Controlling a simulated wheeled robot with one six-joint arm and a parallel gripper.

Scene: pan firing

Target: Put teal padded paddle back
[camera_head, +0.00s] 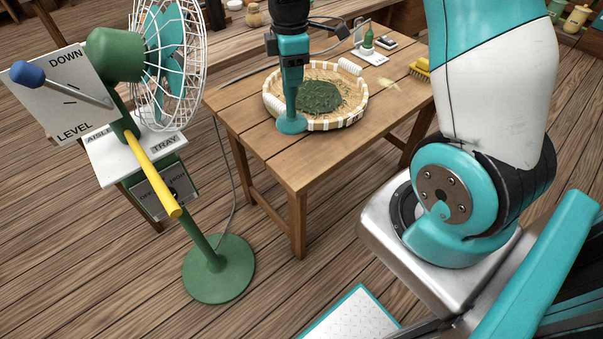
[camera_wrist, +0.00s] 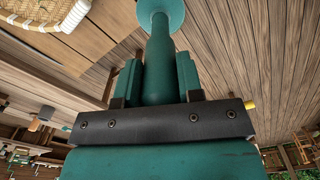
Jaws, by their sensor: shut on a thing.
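The teal padded paddle (camera_head: 292,123) has a slim handle and a round teal pad. It hangs pad down in my gripper (camera_head: 291,64), just in front of the near left rim of the woven basket (camera_head: 352,119). Whether the pad touches the basket or the table cannot be told. In the wrist view my gripper (camera_wrist: 158,78) is shut around the paddle's handle (camera_wrist: 158,55), with the round pad beyond the fingertips at the top edge. Dark green leaves (camera_head: 321,97) lie in the basket.
The basket stands on a wooden table (camera_head: 290,165). A white base with a small green item (camera_head: 368,43) and a yellow brush (camera_head: 421,69) are at its back right. A green fan (camera_head: 170,60) with a yellow lever (camera_head: 152,172) and a blue-knobbed lever (camera_head: 28,75) stands left.

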